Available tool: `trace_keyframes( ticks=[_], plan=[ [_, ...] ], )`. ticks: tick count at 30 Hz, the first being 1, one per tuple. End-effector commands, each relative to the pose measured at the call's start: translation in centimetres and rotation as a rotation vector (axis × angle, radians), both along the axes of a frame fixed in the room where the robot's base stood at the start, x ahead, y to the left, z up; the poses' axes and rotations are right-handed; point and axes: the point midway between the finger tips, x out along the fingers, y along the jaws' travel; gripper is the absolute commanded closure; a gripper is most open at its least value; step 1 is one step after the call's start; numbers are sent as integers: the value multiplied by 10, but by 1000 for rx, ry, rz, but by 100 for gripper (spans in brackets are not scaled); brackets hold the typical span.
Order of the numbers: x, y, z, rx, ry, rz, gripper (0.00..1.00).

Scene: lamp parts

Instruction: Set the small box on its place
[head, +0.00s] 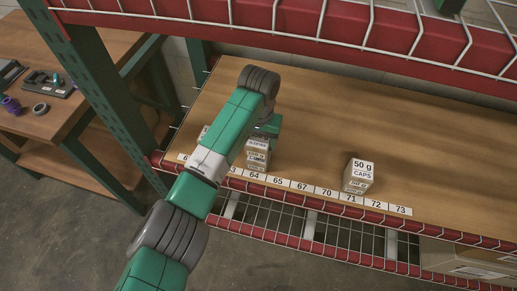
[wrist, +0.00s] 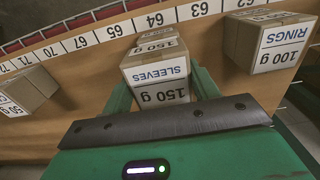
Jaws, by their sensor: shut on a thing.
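My gripper (head: 266,130) is shut on a small cardboard box marked 150 g SLEEVES (head: 257,152). The box is behind the labels 64 and 65 in the head view. In the wrist view the sleeves box (wrist: 156,66) sits between the two green fingers (wrist: 160,88), with its print upside down and the label strip beyond it. My arm and gripper hide part of it in the head view. I cannot tell whether its underside touches the shelf (head: 310,135).
A 50 g CAPS box (head: 358,176) stands behind label 71. A 100 g RINGS box (wrist: 268,40) stands on the other side, mostly hidden by my arm in the head view. A number strip (head: 326,192) runs along the front edge. The shelf between sleeves and caps is clear.

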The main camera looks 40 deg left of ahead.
Motion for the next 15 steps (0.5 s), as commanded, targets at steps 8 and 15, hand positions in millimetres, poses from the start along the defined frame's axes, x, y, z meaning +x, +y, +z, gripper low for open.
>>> trace_keyframes(
  ticks=[8, 15],
  plan=[
    [3, 4, -24, 0, 1, 1, 66],
    [3, 4, -35, 0, 0, 2, 66]
  ],
)
